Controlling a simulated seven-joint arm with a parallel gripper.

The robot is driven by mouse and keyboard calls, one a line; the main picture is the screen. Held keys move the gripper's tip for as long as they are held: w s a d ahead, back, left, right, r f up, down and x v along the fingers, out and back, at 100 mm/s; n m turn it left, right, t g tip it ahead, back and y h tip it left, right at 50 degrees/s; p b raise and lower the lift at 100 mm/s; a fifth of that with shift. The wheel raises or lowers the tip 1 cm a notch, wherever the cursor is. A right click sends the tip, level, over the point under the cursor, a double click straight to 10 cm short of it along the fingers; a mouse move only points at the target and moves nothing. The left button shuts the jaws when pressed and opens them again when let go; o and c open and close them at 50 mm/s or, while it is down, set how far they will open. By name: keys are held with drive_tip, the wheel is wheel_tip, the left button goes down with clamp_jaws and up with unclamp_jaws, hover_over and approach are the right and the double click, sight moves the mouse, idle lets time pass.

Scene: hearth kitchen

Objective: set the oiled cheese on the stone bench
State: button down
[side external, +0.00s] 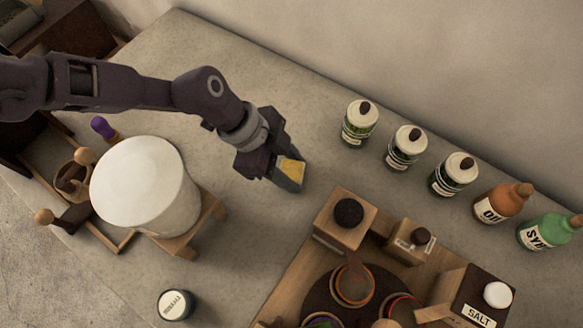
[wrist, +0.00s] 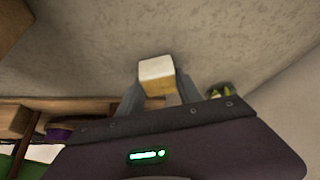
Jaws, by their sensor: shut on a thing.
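A small pale yellow block, the cheese (side external: 292,168), is held at the end of my arm in the side view. In the wrist view the cheese (wrist: 157,73) shows a whitish face and a yellow-tan side between the two grey fingers. My gripper (side external: 287,175) is shut on it, and its fingers hide part of the block. The grey stone bench (side external: 262,215) spreads below my gripper and also fills the upper wrist view (wrist: 225,45). I cannot tell whether the cheese touches the bench.
Several lidded jars (side external: 403,150) and an orange oil bottle (side external: 500,204) line the right side. A wooden tray (side external: 290,290) with boxes and bowls lies below right. A white drum (side external: 145,185) on a wooden stand is at left. Bench between drum and jars is mostly clear.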

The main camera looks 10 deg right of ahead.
sight(291, 170)
wheel_tip(291, 170, up, 10)
drive_tip(key=shift+r, duration=0.15)
